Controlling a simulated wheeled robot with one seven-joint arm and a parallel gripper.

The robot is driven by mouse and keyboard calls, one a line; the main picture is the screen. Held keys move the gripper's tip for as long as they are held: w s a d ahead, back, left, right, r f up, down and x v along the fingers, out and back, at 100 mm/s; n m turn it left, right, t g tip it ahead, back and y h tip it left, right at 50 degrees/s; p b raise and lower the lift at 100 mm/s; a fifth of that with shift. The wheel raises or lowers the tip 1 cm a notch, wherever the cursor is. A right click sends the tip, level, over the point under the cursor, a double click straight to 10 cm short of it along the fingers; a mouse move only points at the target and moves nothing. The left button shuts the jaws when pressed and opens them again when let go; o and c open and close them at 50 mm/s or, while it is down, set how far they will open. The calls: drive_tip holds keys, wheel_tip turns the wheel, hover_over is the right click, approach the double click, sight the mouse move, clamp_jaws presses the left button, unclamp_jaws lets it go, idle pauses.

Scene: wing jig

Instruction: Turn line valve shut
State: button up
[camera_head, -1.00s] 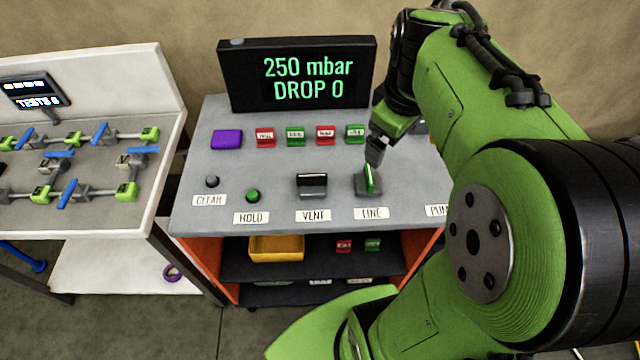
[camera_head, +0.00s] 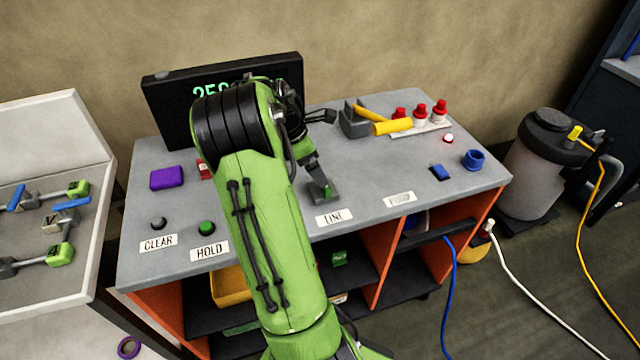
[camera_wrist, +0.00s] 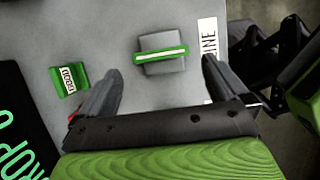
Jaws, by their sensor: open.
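The line valve (camera_head: 327,191) is a grey block with a green bar handle, behind the LINE label (camera_head: 334,217) on the grey console top. In the wrist view the valve (camera_wrist: 162,55) shows whole, its green bar running left to right, pointing toward the label (camera_wrist: 208,45). My gripper (camera_wrist: 161,68) is open and empty, its fingers spread wide to either side of the bar's ends. The valve appears just beyond the fingertips; I see no contact. In the head view my gripper (camera_head: 318,178) is over the valve, and the fingertips are hard to make out.
The display (camera_head: 165,105) is partly hidden by my arm, as is the vent control. A green labelled block (camera_wrist: 68,80) lies near the left finger. A yellow-handled grey device (camera_head: 355,120) and red-topped parts (camera_head: 420,112) stand back right. HOLD button (camera_head: 206,228) is at left.

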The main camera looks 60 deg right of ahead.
drive_tip(key=b+x, duration=0.1)
drive_tip(key=x, duration=0.5)
drive_tip(key=shift+s+d+f, duration=0.1)
drive_tip(key=shift+s+f, duration=0.05)
drive_tip(key=shift+f, duration=0.2)
drive_tip(key=shift+r, duration=0.1)
drive_tip(key=c, duration=0.8)
